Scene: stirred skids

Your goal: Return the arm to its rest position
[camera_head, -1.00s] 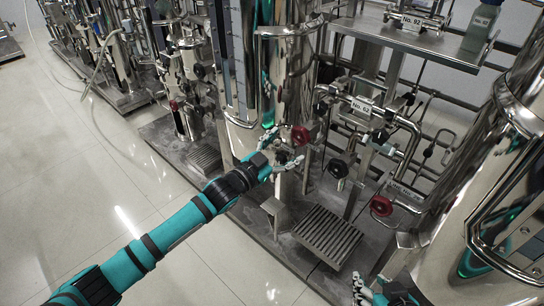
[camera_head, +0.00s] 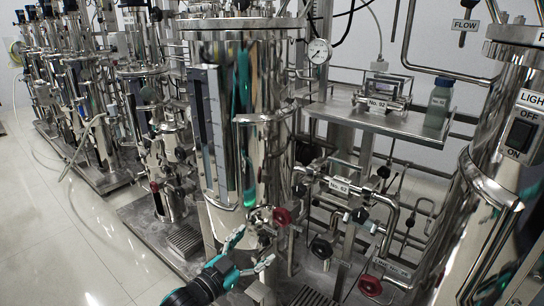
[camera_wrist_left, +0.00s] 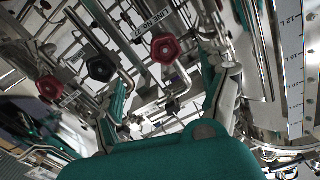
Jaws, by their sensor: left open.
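My left gripper (camera_head: 254,248) shows at the bottom centre of the head view, its two fingers spread apart. It is in front of the base of a shiny steel tank (camera_head: 268,90), close below a red valve knob (camera_head: 281,216). I cannot tell whether it touches anything. In the left wrist view, the open fingers (camera_wrist_left: 172,85) stand apart with nothing held between them. Beyond them are a red knob (camera_wrist_left: 165,47), a black knob (camera_wrist_left: 101,67) and another red knob (camera_wrist_left: 49,87). My right gripper is not in view.
A second steel vessel (camera_head: 470,205) stands close at the right. Pipes and a lower red knob (camera_head: 370,285) lie between the vessels. A shelf (camera_head: 400,122) holds a bottle (camera_head: 439,103). Open tiled floor (camera_head: 60,250) lies at the left.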

